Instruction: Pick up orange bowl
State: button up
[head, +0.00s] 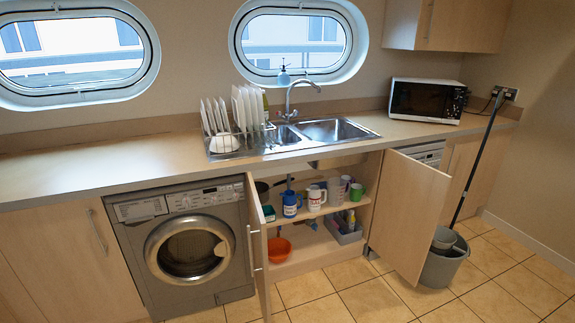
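The orange bowl (279,249) sits on the bottom floor of the open cupboard under the sink, at its left side. The left cupboard door stands open just in front of it, and the bowl's left edge is close to or behind that door. My gripper is not in view.
Cupboard doors (258,240) and (409,212) stand open into the room. The shelf above the bowl holds mugs (291,203); a grey caddy (344,227) stands right. A washing machine (187,243) is left, a bucket with mop (443,262) right. The tiled floor (345,297) in front is clear.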

aim_at(279, 249)
jog(key=i, duration=2.05)
jog(key=i+l+u, duration=0.1)
jog(key=i+u, duration=0.15)
jog(key=i, duration=0.25)
jog(key=i+l+u, duration=0.2)
jog(key=i, duration=0.3)
jog(key=i+l+u, duration=0.25)
jog(key=i, duration=0.2)
